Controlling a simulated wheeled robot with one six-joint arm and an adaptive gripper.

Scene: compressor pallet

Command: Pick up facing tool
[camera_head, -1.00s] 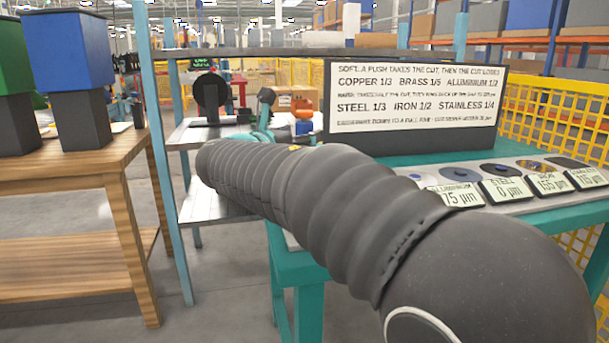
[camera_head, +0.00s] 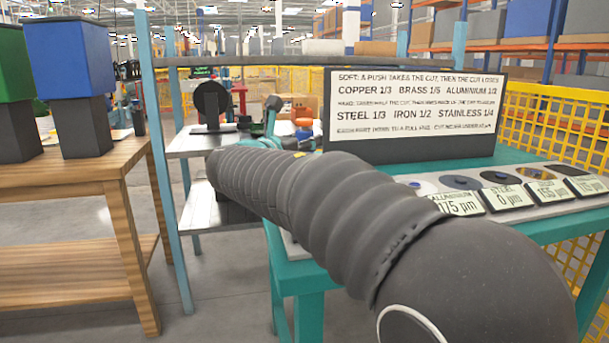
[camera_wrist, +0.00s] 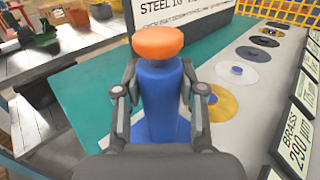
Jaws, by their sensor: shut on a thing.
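The facing tool (camera_wrist: 158,90) has an orange round knob on a blue body that widens at the bottom. In the wrist view it stands upright in the middle, between the two fingers of my gripper (camera_wrist: 160,96). The fingers are shut on the blue body below the knob. The tool's lowest edge is partly hidden by my gripper, so I cannot tell whether it touches the bench. In the head view my own dark arm covers most of the gripper; a small orange-and-blue part of the tool (camera_head: 304,130) shows just behind the arm.
The teal bench (camera_wrist: 95,95) carries a pale strip (camera_wrist: 225,125) with several round discs and readout labels (camera_head: 502,197). A dark sign board (camera_head: 410,110) stands behind. A shelf (camera_head: 205,140) with loose items is at left, and a wooden table (camera_head: 75,165) is farther left.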

